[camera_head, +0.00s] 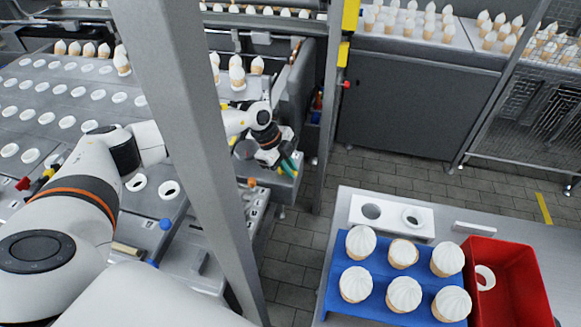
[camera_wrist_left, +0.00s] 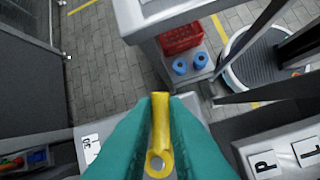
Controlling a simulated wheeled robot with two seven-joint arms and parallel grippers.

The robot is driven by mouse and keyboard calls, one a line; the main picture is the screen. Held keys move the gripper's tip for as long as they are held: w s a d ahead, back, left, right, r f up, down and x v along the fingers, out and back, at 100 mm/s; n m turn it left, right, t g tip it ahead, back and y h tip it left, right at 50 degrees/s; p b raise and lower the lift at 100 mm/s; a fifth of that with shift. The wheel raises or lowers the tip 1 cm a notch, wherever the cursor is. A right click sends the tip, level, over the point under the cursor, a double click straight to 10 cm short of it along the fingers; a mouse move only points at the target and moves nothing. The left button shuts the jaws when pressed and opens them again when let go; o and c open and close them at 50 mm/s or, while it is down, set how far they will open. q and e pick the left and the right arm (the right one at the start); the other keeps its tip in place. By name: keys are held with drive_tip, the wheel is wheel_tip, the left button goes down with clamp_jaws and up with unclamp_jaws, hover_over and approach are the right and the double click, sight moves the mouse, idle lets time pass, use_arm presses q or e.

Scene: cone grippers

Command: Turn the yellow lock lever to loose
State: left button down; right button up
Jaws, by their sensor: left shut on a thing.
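The yellow lock lever (camera_wrist_left: 160,130) shows in the left wrist view as a slim bar with a ring at its near end. It stands between the two teal fingers of my left gripper (camera_wrist_left: 161,108), which are shut on it. In the head view my left gripper (camera_head: 289,165) is small, at the end of the machine beyond the grey post. The lever is hard to make out there. White label plates lie on the grey surface around the lever, one with a P (camera_wrist_left: 265,163) and one with an L (camera_wrist_left: 308,152). My right gripper is not in view.
A grey post (camera_head: 190,140) stands close in front of my left arm. A table at the right holds a blue rack (camera_head: 377,303) of filled cones and a red crate (camera_head: 535,290). Tiled floor (camera_head: 375,165) lies open between the machines. Rows of holes cover the machine top at the left.

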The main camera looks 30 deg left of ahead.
use_arm(q)
drive_tip(key=m, duration=0.1)
drive_tip(key=m+g+b, duration=0.1)
drive_tip(key=shift+s+a+m, duration=0.15)
drive_tip(key=shift+s+m, duration=0.1)
drive_tip(key=shift+m, duration=0.15)
drive_tip(key=m, duration=0.1)
drive_tip(key=m+g+b, duration=0.1)
drive_tip(key=m+b, duration=0.1)
drive_tip(key=shift+s+a+m+g, duration=0.25)
drive_tip(key=shift+s+m+g, duration=0.05)
drive_tip(key=shift+s, duration=0.05)
drive_tip(key=m+b, duration=0.1)
drive_tip(key=m+g+b, duration=0.1)
drive_tip(key=m, duration=0.1)
drive_tip(key=a+m+g+b, duration=0.1)
drive_tip(key=shift+s+m, duration=0.3)
drive_tip(key=shift+m, duration=0.1)
drive_tip(key=shift+a+r+m+g+y+b, duration=0.15)
drive_tip(key=shift+m+y+b, duration=0.1)
drive_tip(key=shift+m, duration=0.2)
drive_tip(key=shift+a+f+m+g+y+b, duration=0.15)
drive_tip(key=shift+m+b, duration=0.1)
drive_tip(key=shift+m, duration=0.2)
drive_tip(key=shift+r, duration=0.15)
drive_tip(key=c, duration=1.5)
unclamp_jaws()
drive_tip(key=shift+s, duration=0.1)
drive_tip(key=shift+o, duration=0.2)
